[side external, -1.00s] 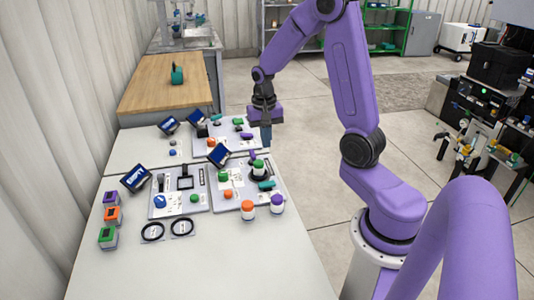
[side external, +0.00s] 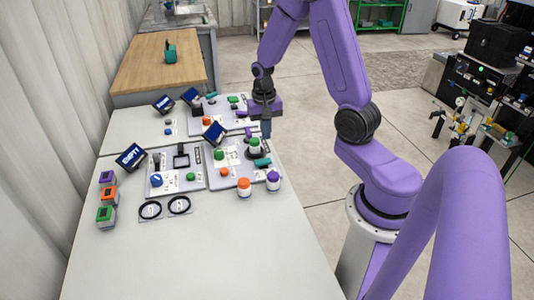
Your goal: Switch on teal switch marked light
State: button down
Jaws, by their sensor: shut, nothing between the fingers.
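A teal part (side external: 261,162), which looks like a switch handle, sits at the right edge of the near right panel (side external: 224,183). Its marking is too small to read, so I cannot tell whether it says light. I cannot tell its on or off position either. My gripper (side external: 266,135) points down with its fingers together and empty. In the picture it is just above and behind the teal part, near the table's right edge. It appears apart from the teal part, and its height is hard to judge.
A green-topped cylinder (side external: 255,146) stands close to my gripper. Orange-topped (side external: 244,188) and purple-topped (side external: 273,181) jars stand in front of the panel. A tilted screen (side external: 214,131) stands behind it. The front of the white table (side external: 190,255) is clear.

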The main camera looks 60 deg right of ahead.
aim_at(267, 161)
notch_tip(267, 161, down, 9)
jog(key=shift+s+d+r, duration=0.1)
jog(key=shift+s, duration=0.05)
dwell(0.4)
jog(key=shift+d+f, duration=0.1)
jog(key=shift+f, duration=0.2)
dwell(0.3)
jog(key=shift+w+a+r, duration=0.3)
jog(key=shift+w+a, duration=0.25)
jog(key=shift+a, duration=0.05)
jog(key=shift+r, duration=0.1)
notch_tip(267, 161, up, 14)
jog(key=shift+w+a, duration=0.2)
dwell(0.5)
